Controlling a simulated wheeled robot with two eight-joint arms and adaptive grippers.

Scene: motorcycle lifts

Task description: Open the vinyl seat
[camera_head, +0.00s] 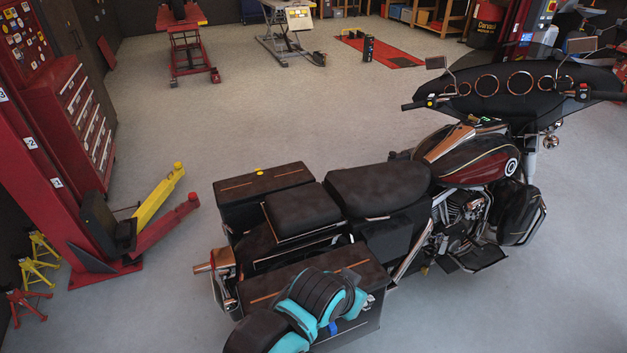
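A motorcycle stands across the middle and right of the head view. Its dark vinyl seat (378,185) is a wide, rounded pad behind the maroon tank and looks closed down on the frame. A smaller dark passenger pad (300,208) with a copper trim sits just behind it. A teal and black arm link of mine shows at the bottom, in front of the near saddlebag. Neither gripper can be made out. The link hides part of the near saddlebag (278,290).
The far saddlebag (263,183) flanks the passenger pad. The handlebar and windshield (510,85) rise at the right. A red lift post with a yellow arm (158,195) and jack stands (38,260) are at the left. The floor behind the motorcycle (270,110) is clear.

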